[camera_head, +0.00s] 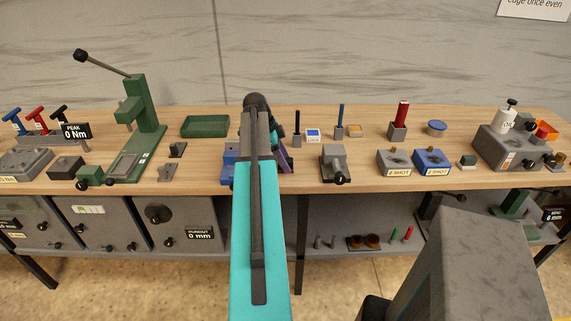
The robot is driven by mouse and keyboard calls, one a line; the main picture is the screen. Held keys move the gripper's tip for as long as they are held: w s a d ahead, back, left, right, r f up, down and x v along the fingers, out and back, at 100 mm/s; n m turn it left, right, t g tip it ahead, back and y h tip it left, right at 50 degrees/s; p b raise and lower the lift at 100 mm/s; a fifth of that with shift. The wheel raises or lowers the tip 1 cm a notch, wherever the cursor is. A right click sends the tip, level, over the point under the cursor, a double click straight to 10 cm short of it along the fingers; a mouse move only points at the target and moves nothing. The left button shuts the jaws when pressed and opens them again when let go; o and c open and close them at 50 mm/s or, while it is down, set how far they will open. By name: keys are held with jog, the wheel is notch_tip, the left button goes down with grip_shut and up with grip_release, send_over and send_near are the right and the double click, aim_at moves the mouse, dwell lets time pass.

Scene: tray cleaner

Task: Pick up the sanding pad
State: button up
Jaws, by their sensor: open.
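I cannot identify the sanding pad for certain. Two small blocks could be it: a flat tan-yellow piece (354,131) at the back of the bench right of the middle, and a dark green block (467,162) near the front edge at the right. Both are small in the picture. My teal and dark arm reaches up the middle of the view over the bench, left of both blocks. Its far end is dark and rounded. My gripper's jaws are hidden behind the arm, and I see nothing held.
The wooden bench (205,160) is crowded. A green press (143,115) and a green tray (205,126) stand left. Right are a grey clamp block (334,160), a red rod on a base (401,115), grey (395,163) and blue (433,162) boxes, and an oil bottle (506,118).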

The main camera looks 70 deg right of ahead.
aim_at(287, 160)
jog(key=shift+c, duration=0.2)
jog(key=c, duration=0.9)
jog(key=shift+r, duration=0.1)
jog(key=shift+r+b, duration=0.75)
jog(key=shift+r, duration=0.75)
jog(key=shift+w+a+r, duration=0.1)
jog(key=shift+a+r, duration=0.05)
jog(key=shift+a, duration=0.1)
jog(key=w+a+b, duration=0.2)
jog(key=a, duration=0.5)
jog(key=w+a+r+b, duration=0.1)
jog(key=w+a+b, duration=0.1)
jog(key=a, duration=0.5)
jog(key=shift+w+a+r, duration=0.25)
jog(key=shift+w+a, duration=0.1)
jog(key=shift+w, duration=0.05)
